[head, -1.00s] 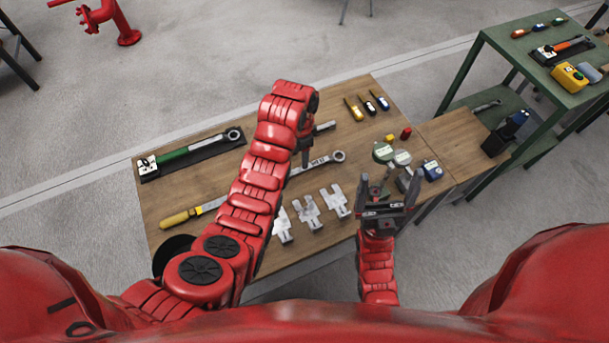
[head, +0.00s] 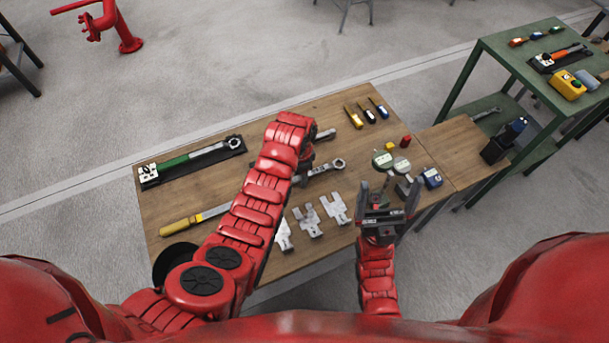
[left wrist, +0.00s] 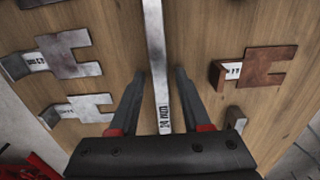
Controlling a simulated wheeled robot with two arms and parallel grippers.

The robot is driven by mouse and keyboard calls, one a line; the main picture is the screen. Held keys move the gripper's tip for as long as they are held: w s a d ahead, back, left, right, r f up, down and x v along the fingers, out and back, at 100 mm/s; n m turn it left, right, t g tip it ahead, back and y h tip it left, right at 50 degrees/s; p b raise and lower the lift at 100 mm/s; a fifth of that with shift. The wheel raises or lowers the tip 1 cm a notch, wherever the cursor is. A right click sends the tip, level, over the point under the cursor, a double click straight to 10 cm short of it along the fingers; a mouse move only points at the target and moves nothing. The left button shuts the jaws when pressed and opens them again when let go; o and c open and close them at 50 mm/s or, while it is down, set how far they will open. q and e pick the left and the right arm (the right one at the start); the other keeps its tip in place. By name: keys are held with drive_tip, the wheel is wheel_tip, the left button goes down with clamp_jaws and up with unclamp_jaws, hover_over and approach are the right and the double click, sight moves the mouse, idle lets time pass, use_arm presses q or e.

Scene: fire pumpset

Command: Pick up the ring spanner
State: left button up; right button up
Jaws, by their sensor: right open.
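The ring spanner (head: 326,167) lies on the wooden table, its ring end toward the right and part of its shaft hidden by my left arm. In the left wrist view its flat grey shaft (left wrist: 155,60), marked with a size label, runs lengthwise between the two fingers. My left gripper (head: 302,178) is over the spanner; its open fingers (left wrist: 160,75) are on either side of the shaft, with a gap on both sides. My right gripper (head: 390,192) is open and empty at the table's near right edge.
Metal fork-shaped pieces (head: 308,222) lie just in front of the spanner. A green-handled wrench in a black tray (head: 192,160) and a yellow-handled tool (head: 190,222) lie left. Gauges (head: 382,158) and a blue item (head: 431,177) stand right. A green bench (head: 510,60) is beyond.

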use_arm(q)
clamp_jaws()
idle(1.2)
